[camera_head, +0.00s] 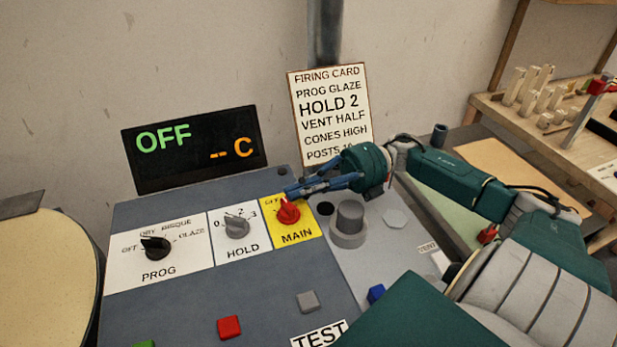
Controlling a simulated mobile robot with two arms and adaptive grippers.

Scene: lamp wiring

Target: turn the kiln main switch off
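The kiln main switch is a red knob (289,215) on a yellow plate (297,231) labelled MAIN. Its OFF mark shows at the plate's upper left; the upper right of the plate is covered by my gripper. The dark display (192,149) reads OFF in green and "-- C" in orange. My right gripper (292,192) reaches in from the right, with its blue fingertips at the top of the red knob. Whether they grip it, and exactly where the knob points, I cannot make out. My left gripper is out of view.
Left of the switch are the HOLD knob (237,226) and the black PROG knob (156,247). A grey round knob (348,223) stands close to the right. A firing card (331,115) hangs behind. Red (229,327) and grey (307,301) buttons sit in front.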

